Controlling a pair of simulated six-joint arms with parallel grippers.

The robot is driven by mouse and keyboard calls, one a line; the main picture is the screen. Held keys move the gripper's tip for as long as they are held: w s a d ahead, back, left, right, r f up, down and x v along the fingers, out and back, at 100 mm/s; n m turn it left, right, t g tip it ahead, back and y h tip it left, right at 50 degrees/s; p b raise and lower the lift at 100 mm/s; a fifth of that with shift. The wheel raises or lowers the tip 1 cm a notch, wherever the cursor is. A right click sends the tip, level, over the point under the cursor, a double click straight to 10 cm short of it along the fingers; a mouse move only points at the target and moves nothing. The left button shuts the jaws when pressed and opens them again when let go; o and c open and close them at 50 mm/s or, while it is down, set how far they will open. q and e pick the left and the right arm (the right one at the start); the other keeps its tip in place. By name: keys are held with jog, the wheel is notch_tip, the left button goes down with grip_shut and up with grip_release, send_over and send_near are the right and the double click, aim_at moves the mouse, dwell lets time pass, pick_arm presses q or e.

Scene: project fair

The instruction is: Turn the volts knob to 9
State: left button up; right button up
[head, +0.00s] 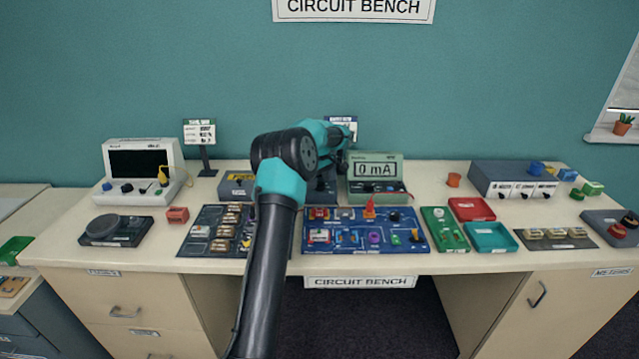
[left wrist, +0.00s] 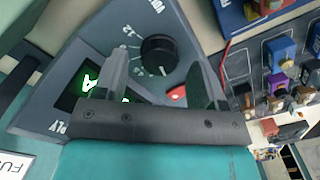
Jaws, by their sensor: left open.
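The volts knob (left wrist: 158,55) is a round black dial on the grey sloping face of the power supply (left wrist: 75,45) in the left wrist view. Printed scale marks, with a readable 12, run along its left side. A pale mark shows at its lower edge; I cannot tell its exact setting. My left gripper (left wrist: 163,62) is open, with one finger on either side of the knob in the picture; contact is not clear. Its fingers partly cover the green-lit display (left wrist: 88,84). In the head view, my left arm mostly hides the power supply (head: 322,190). My right gripper is not in view.
A red button or lamp (left wrist: 177,93) sits close by the knob. The meter reading 0 mA (head: 376,168) stands just right of the supply. A blue circuit board (head: 330,243) lies in front, and an oscilloscope (head: 118,189) stands at left.

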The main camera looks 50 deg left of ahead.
pick_arm(q)
jog(key=shift+f, duration=0.7)
jog(key=shift+c, duration=0.4)
jog(key=c, duration=0.8)
jog(key=shift+c, duration=0.2)
